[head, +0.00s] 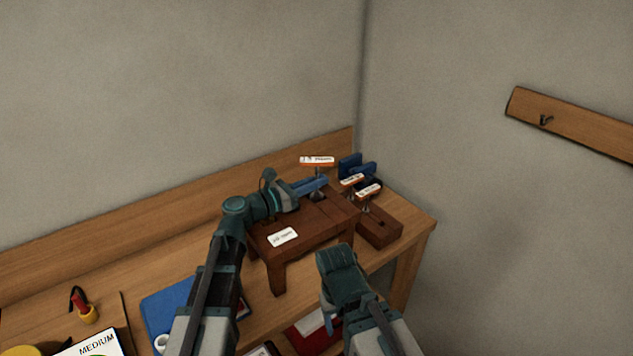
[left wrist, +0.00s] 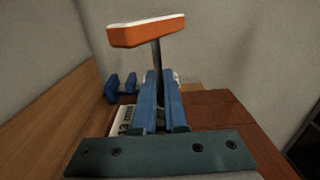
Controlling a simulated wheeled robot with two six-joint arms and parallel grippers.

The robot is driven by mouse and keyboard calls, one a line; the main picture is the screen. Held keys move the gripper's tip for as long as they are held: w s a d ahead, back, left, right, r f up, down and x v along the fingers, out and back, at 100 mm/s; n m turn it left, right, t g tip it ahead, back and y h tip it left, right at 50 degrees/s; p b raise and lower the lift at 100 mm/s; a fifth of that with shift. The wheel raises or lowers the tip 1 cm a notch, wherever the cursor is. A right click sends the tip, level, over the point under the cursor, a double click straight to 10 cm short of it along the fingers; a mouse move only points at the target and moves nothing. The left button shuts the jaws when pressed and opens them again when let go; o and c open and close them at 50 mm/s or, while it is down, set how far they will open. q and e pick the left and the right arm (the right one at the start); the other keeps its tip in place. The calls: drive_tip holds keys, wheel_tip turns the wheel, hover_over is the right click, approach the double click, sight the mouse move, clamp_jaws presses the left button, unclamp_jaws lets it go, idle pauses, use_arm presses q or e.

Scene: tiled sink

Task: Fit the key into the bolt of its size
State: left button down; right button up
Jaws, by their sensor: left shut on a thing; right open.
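A key with an orange T-shaped handle and a white label (head: 317,160) stands upright in my left gripper (head: 318,184). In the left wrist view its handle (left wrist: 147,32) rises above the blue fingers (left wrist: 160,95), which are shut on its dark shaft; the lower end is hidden. Two more labelled orange-handled keys (head: 352,180) (head: 368,190) stand at the right on a low wooden block (head: 380,230). A brown wooden stand (head: 310,225) with a white label (head: 283,237) lies below my left gripper. I cannot make out the bolts. My right gripper (head: 340,268) is open in front of the stand.
Blue objects (head: 350,166) stand in the back corner, near the walls. A blue flat item (head: 165,308), a red-and-yellow tool (head: 83,306) and a "MEDIUM" card (head: 95,345) lie at the left. A red box (head: 312,335) is below. A hook rail (head: 575,125) hangs on the right wall.

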use_arm(q)
drive_tip(key=shift+r+p, duration=0.55)
drive_tip(key=shift+r, duration=0.15)
drive_tip(key=shift+f+b, duration=1.3)
drive_tip(key=shift+f, duration=0.05)
idle(0.8)
drive_tip(key=c, duration=0.9)
unclamp_jaws()
drive_tip(key=shift+r, duration=0.1)
drive_tip(key=v, duration=1.3)
drive_tip(key=shift+s+a, duration=0.25)
drive_tip(key=shift+a, duration=0.1)
